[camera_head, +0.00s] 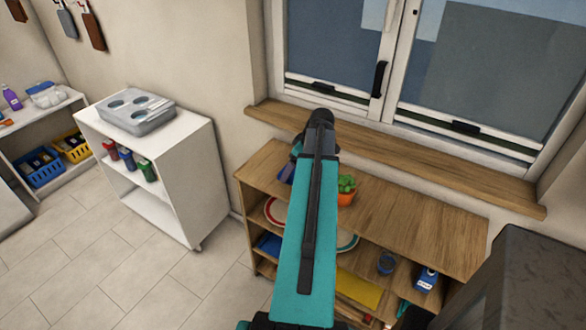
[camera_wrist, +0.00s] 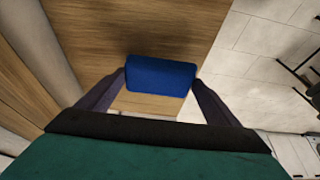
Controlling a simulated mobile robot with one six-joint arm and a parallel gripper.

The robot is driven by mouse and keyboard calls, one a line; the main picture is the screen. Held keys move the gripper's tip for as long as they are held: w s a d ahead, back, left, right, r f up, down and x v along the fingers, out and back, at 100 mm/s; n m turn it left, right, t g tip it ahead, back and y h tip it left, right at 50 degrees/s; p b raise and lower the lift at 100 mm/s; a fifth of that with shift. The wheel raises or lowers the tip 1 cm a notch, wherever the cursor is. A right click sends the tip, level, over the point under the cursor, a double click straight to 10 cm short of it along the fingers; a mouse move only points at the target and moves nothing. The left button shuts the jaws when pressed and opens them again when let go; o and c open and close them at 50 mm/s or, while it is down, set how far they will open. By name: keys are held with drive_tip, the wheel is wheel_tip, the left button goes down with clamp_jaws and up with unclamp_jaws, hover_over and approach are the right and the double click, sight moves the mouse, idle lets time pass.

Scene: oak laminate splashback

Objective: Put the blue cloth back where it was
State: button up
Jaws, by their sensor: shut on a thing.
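The blue cloth (camera_wrist: 160,76) is a folded block between the two fingers of my gripper (camera_wrist: 159,82) in the wrist view. My gripper is shut on it, with a finger at each side. The wooden top of a low shelf unit (camera_head: 420,220) lies beneath the cloth; I cannot tell whether they touch. In the head view my teal arm hides most of the gripper. A small dark blue patch, probably the cloth (camera_head: 286,173), shows left of the arm above the wooden top.
A potted plant (camera_head: 346,190) stands on the wooden top just right of my arm. A window sill (camera_head: 400,160) runs behind. The top's right part is clear.

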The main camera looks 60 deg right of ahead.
drive_tip(key=shift+w+d+f, duration=0.15)
drive_tip(key=shift+w+d, duration=0.55)
drive_tip(key=shift+w, duration=0.15)
drive_tip(key=shift+f+p, duration=1.05)
drive_tip(key=shift+f, duration=0.7)
drive_tip(key=shift+f, duration=0.15)
drive_tip(key=o, duration=0.9)
drive_tip(key=shift+r, duration=0.2)
drive_tip(key=shift+b+v, duration=1.5)
drive_tip(key=shift+v, duration=4.55)
